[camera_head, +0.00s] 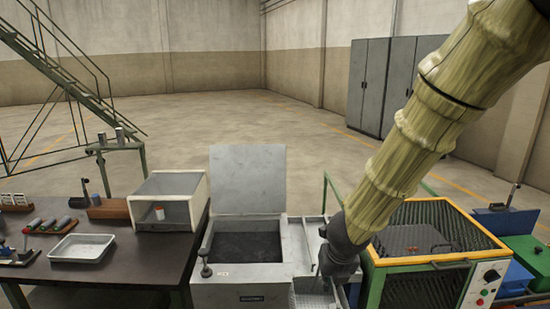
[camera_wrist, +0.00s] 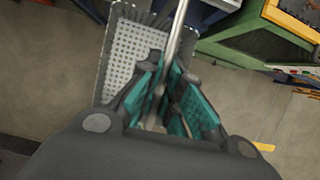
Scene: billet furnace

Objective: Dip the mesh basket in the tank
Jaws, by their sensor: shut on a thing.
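The tank (camera_head: 272,274) stands in the middle of the head view with its grey lid (camera_head: 247,180) raised and dark contents (camera_head: 245,247) inside. My gripper (camera_head: 327,277) is to the right of the tank opening, near its front right corner. In the wrist view my gripper (camera_wrist: 165,100) is shut on the thin metal handle of the mesh basket (camera_wrist: 135,52). The perforated basket hangs beyond the fingers, over the floor in that view. In the head view the basket (camera_head: 312,297) shows partly beside the tank; my gripper and the frame edge hide the rest.
A dark table (camera_head: 120,262) on the left holds a metal tray (camera_head: 82,248) and an open-fronted box (camera_head: 170,200). A green-and-yellow machine (camera_head: 430,245) stands close on the right. A lever (camera_head: 205,260) rises at the tank's front left. The floor behind is clear.

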